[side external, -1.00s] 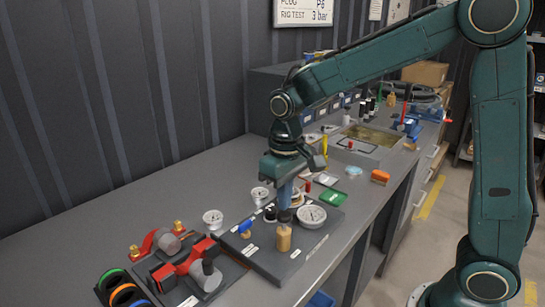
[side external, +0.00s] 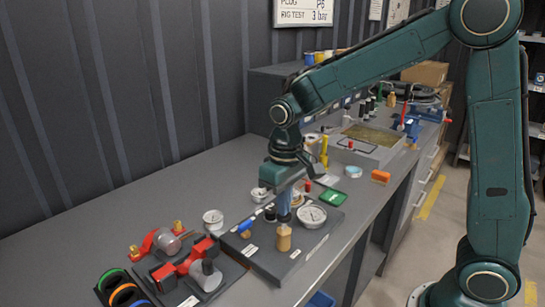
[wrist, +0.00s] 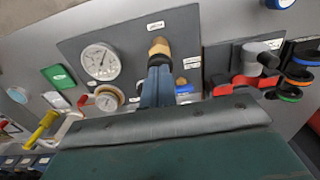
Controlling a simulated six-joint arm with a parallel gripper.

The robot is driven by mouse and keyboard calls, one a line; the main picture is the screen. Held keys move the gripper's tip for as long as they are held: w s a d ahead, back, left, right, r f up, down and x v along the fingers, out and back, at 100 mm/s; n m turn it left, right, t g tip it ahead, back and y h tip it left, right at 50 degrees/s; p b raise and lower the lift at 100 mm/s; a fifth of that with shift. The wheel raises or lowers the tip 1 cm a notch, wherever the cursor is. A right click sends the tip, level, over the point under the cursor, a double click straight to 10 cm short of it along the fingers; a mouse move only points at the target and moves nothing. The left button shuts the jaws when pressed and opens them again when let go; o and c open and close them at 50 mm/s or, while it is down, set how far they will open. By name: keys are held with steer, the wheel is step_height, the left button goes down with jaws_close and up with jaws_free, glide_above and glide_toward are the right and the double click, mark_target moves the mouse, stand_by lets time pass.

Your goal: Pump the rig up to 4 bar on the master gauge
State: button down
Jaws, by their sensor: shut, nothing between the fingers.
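The rig is a dark plate (side external: 262,262) on the bench with gauges and fittings. A tan-brass pump knob (side external: 283,240) stands near its front edge, also in the wrist view (wrist: 159,47). My gripper (side external: 284,218) points down with its blue fingers shut and empty, right at the top of the knob. The wrist view shows the fingertips (wrist: 158,62) close against it; I cannot tell if they touch. A large white gauge (side external: 311,215) sits to the right of the knob; it shows in the wrist view (wrist: 100,61), its reading too small to tell. A blue-handled valve (side external: 245,227) is to the left.
A red clamp fixture (side external: 188,265) and coloured rings (side external: 120,285) lie left of the rig. A loose white gauge (side external: 213,217) stands behind. The bench behind left is clear.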

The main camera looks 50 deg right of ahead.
steer(key=shift+f, duration=1.2)
steer(key=shift+r, duration=1.55)
steer(key=shift+f, duration=0.35)
